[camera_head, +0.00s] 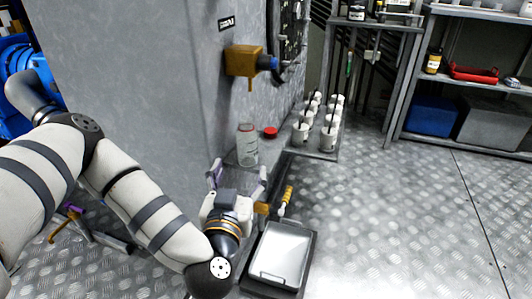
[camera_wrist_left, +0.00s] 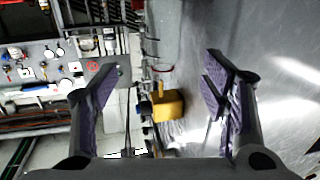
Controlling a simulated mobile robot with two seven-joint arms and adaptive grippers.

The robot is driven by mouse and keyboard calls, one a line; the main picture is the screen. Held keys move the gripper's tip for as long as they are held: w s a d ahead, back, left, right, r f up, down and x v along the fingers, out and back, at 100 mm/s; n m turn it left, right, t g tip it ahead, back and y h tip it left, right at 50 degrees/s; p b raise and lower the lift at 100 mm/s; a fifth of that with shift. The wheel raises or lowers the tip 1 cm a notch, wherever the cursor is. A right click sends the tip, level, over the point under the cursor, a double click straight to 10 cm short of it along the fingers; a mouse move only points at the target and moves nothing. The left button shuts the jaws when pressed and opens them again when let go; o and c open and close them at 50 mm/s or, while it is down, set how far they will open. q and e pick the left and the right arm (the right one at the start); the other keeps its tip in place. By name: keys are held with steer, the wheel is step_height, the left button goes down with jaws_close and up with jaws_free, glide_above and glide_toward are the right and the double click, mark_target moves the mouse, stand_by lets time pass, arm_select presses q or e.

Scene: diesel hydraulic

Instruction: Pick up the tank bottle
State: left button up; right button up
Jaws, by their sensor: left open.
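My right gripper is not in view.
A yellow box (camera_head: 244,61) juts from the wall above the bottle and shows in the wrist view (camera_wrist_left: 168,105). Several white mugs (camera_head: 328,140) stand on a shelf to the right. A tray (camera_head: 281,254) and a yellow-handled brush (camera_head: 287,197) are below. Floor to the right is clear.

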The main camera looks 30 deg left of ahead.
mark_target(245, 147)
arm_select(q)
steer(key=b+x, duration=0.3)
steer(key=x, duration=0.8)
steer(key=shift+w+a+b, duration=0.2)
steer(key=shift+a+b, duration=0.1)
steer(key=shift+a, duration=0.05)
steer(key=shift+w+a+r, duration=0.15)
steer(key=shift+w, duration=0.1)
steer(key=shift+r, duration=0.1)
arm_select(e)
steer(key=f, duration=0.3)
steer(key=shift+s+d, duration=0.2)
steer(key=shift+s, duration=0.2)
arm_select(q)
steer(key=c, duration=1.3)
